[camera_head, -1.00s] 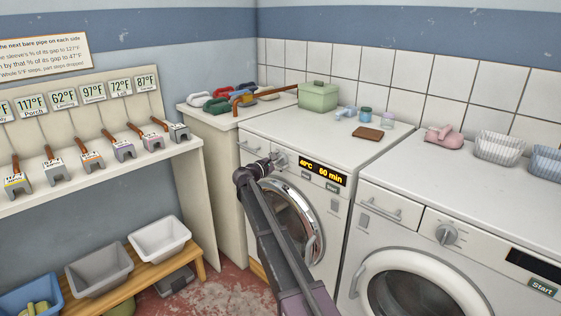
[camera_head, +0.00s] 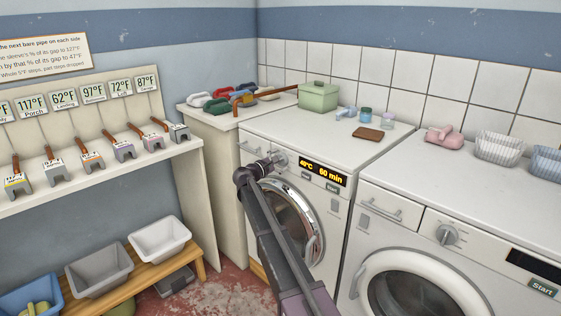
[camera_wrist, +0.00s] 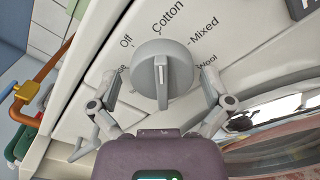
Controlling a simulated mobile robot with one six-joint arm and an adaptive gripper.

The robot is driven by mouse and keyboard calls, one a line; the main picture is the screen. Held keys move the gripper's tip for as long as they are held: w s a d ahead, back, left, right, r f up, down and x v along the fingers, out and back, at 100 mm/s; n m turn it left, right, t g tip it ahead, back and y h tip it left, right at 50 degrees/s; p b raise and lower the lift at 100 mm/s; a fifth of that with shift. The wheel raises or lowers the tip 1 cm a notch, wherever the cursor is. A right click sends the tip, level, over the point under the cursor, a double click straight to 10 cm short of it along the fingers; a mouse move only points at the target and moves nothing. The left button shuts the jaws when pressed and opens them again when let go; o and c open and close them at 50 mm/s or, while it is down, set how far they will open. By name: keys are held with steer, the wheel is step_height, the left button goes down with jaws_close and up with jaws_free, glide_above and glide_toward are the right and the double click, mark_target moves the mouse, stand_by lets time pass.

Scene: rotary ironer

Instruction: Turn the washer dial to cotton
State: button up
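The washer dial (camera_wrist: 163,78) is a round grey knob with a raised ridge, on the left washer's front panel. In the wrist view its ridge runs nearly upright, its upper end toward the Cotton label (camera_wrist: 168,18). The labels Off, Mixed and Wool also show; another at the left is partly hidden. My gripper (camera_wrist: 160,88) is open, with one finger on each side of the dial. I cannot tell whether either finger touches it. In the head view my gripper (camera_head: 268,164) is at the dial of the left washer (camera_head: 297,175), partly covering it.
The left washer's display (camera_head: 325,173) reads 40°C and 60 min, with small buttons below. A second washer (camera_head: 390,215) with its own dial (camera_head: 447,235) stands at the right. A green box (camera_head: 317,96), small jars and a brown block (camera_head: 367,134) lie on top.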

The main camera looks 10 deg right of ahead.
steer(key=v, duration=1.2)
stand_by(0.3)
steer(key=s+d+f+m+g+y, duration=0.35)
steer(key=s+d+f, duration=0.25)
steer(key=s, duration=0.3)
steer(key=s+d+f+m+g+y, duration=0.2)
steer(key=s+d+f+m+g, duration=0.35)
steer(key=s, duration=0.45)
steer(key=s+a+f+m+g+y, duration=0.1)
steer(key=s+f+m+y, duration=0.35)
steer(key=s, duration=0.55)
steer(key=s+a+f+m+g+y, duration=0.1)
steer(key=s+f+m+y, duration=0.3)
steer(key=s, duration=0.6)
step_height(320, 180, up, 22)
steer(key=n+p, duration=0.1)
steer(key=p, duration=1.9)
steer(key=shift+w+d+y, duration=0.2)
steer(key=shift+w+y, duration=0.05)
steer(key=shift+y, duration=0.05)
